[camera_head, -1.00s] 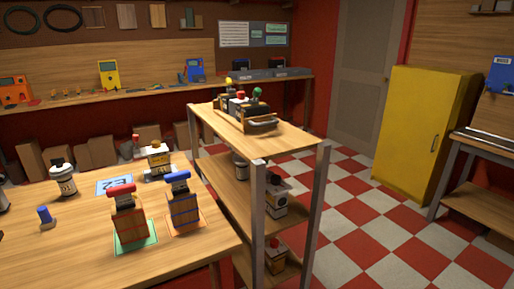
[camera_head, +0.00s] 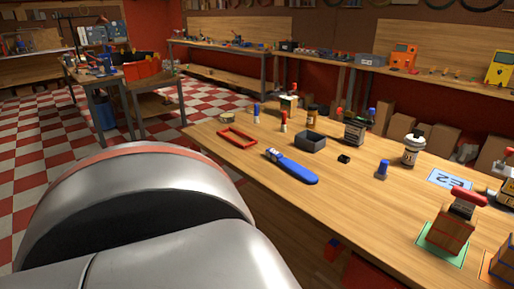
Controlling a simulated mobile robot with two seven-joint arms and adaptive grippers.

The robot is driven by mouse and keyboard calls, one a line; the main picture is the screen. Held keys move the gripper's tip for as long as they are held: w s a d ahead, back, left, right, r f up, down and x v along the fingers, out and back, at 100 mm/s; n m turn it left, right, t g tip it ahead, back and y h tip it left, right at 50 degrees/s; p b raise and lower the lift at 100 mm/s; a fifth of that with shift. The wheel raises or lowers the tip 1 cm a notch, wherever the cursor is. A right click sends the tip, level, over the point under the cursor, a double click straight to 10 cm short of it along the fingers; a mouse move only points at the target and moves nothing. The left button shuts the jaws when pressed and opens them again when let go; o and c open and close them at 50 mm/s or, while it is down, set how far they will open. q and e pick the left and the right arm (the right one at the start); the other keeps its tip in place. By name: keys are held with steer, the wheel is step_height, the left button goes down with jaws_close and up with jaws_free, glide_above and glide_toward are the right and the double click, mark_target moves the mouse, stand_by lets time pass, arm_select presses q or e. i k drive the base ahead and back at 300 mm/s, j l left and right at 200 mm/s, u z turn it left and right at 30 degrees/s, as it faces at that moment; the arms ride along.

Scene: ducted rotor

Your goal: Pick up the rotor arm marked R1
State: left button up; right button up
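I cannot make out an R1 mark on anything in view, so I cannot tell which thing is the rotor arm. A long blue piece with a grey end (camera_head: 291,167) lies flat on the wooden table (camera_head: 335,205). A red rectangular frame (camera_head: 237,137) lies behind it to the left, and a dark open box (camera_head: 310,141) stands just behind it. Neither of my grippers is in view. A large silver link of my own arm fills the lower left and hides part of the table's near side.
A white canister (camera_head: 412,149), a blue-topped peg (camera_head: 382,170) and a blue E2 card (camera_head: 449,179) are on the table. A red-handled block (camera_head: 452,228) stands on a green mat at the right. Bare wood lies in the table's middle. Checkered floor is open at left.

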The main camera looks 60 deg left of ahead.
mark_target(304, 175)
steer(key=u, duration=1.8)
steer(key=j+z, duration=0.15)
steer(key=z, duration=0.3)
steer(key=i+j+z, duration=0.1)
steer(key=z, duration=0.4)
steer(key=j+z, duration=0.3)
steer(key=j, duration=0.2)
steer(key=j+z, duration=0.25)
steer(key=j, duration=0.25)
steer(key=j+z, duration=0.1)
steer(key=j, duration=0.4)
steer(key=k+j+z, duration=0.1)
steer(key=j, duration=0.4)
steer(key=k, duration=0.05)
